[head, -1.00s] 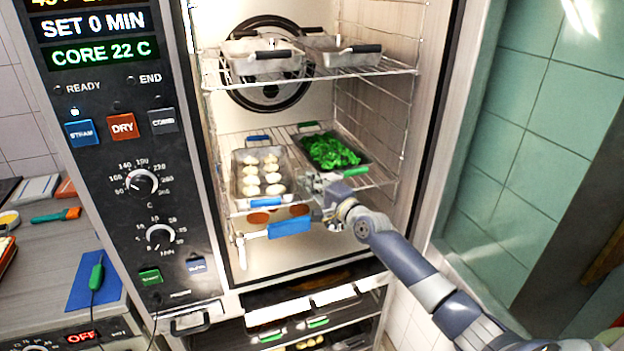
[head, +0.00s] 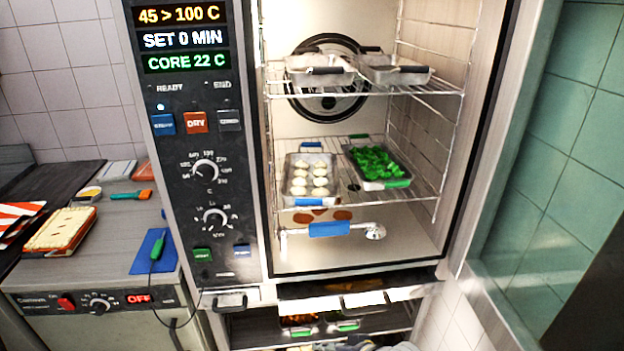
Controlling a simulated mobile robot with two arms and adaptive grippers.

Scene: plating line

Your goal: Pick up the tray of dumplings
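The tray of dumplings (head: 289,174) is a metal pan with two columns of white dumplings and a blue handle at its back and front. It sits level on the left of the lower wire rack (head: 418,188) in the open oven. A pan of green vegetables (head: 376,163) with green handles sits beside it on the right, a small gap apart. Neither of my grippers is visible in the head view. A grey-blue piece at the bottom edge may be part of my arm; no fingers show.
Two pans with dark handles stand on the upper rack (head: 446,89). A metal rod with a blue handle (head: 329,229) is below the dumplings' rack. The control panel (head: 190,130) is left of the opening. Lower shelves hold more pans.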

